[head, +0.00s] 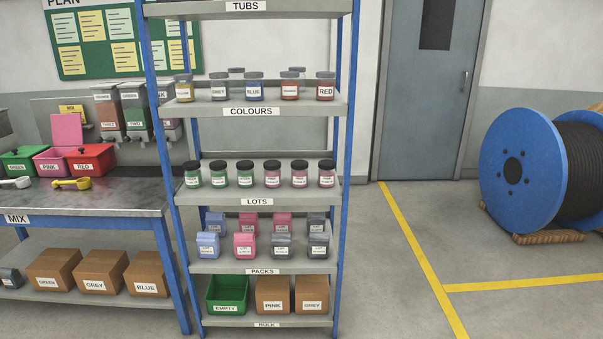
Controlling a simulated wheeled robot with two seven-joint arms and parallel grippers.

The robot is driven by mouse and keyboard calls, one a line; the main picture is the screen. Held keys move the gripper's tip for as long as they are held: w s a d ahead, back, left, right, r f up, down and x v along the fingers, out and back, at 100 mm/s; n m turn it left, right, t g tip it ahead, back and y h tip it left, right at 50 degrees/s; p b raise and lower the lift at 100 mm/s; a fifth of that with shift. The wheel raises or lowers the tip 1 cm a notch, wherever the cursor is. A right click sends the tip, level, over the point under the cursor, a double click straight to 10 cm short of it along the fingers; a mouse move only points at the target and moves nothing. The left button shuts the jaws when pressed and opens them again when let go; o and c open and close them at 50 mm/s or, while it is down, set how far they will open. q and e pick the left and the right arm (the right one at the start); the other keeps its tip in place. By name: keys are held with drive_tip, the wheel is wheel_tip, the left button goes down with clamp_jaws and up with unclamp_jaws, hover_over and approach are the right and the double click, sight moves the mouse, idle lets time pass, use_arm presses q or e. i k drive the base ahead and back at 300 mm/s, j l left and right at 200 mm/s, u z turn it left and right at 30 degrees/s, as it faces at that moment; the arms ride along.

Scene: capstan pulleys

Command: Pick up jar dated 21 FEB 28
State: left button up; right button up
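Several small black-lidded jars stand upright in a row on the shelf marked LOTS (254,201). The left ones hold green contents, such as the leftmost jar (193,181) and the third jar (245,181). The right ones hold pink contents, such as the fourth jar (272,181) and the rightmost jar (326,181). Each has a white label, but the print is too small to read, so I cannot tell which is dated 21 FEB 28. Neither of my grippers is in view.
The blue-posted rack (342,130) also holds tubs, packs (245,246), cartons and a green bin (227,295). A metal bench (110,195) with bins and scoops stands at left. A blue cable drum (512,168) is at right. Floor right of the rack is clear.

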sight(299, 178)
drive_tip(key=i, duration=0.9)
drive_tip(key=u, duration=0.05)
